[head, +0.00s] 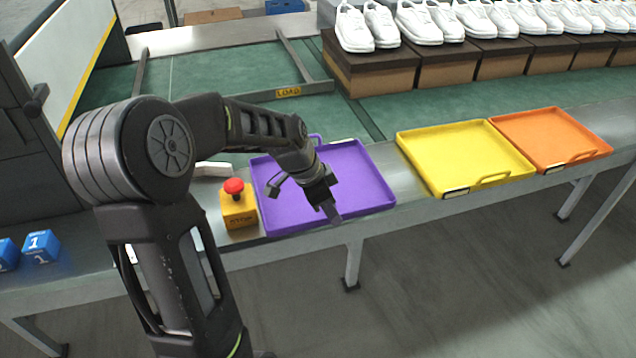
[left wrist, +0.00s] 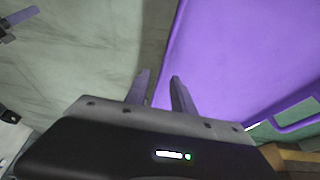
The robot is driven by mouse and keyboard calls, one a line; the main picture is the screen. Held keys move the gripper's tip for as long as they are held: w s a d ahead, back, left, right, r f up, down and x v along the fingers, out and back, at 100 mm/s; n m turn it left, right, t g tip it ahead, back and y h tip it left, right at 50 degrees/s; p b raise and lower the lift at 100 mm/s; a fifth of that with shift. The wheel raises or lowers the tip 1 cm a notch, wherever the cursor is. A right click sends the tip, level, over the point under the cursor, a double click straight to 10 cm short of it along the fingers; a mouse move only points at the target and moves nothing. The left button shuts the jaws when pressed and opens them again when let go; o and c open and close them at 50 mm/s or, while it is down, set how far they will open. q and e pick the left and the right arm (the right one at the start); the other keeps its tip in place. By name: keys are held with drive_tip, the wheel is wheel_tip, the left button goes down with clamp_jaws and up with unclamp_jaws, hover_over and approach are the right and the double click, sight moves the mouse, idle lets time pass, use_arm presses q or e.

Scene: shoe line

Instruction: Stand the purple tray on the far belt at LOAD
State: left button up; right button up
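The purple tray (head: 360,180) lies flat and empty on the near metal ledge; it also shows in the left wrist view (left wrist: 230,50). A handle shows at its far side, partly behind my arm. My left gripper (head: 330,210) is over the tray's front edge. In the left wrist view my left gripper (left wrist: 158,88) has its fingers apart, with the tray's edge running down between them; I cannot tell whether they touch it. The LOAD label (head: 288,92) is on a grey metal frame on the green far belt (head: 220,75).
A yellow tray (head: 460,150) and an orange tray (head: 550,135) lie to the right. A red-button box (head: 238,205) stands close to the purple tray's left. Brown shoeboxes (head: 450,62) topped with white shoes line the belt's right. Blue cubes (head: 40,246) sit at left.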

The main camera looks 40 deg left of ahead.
use_arm(q)
drive_tip(key=shift+w+d+f, duration=0.1)
drive_tip(key=shift+w+f, duration=0.1)
drive_tip(key=shift+f, duration=0.35)
drive_tip(key=shift+c, duration=0.3)
clamp_jaws()
idle(1.1)
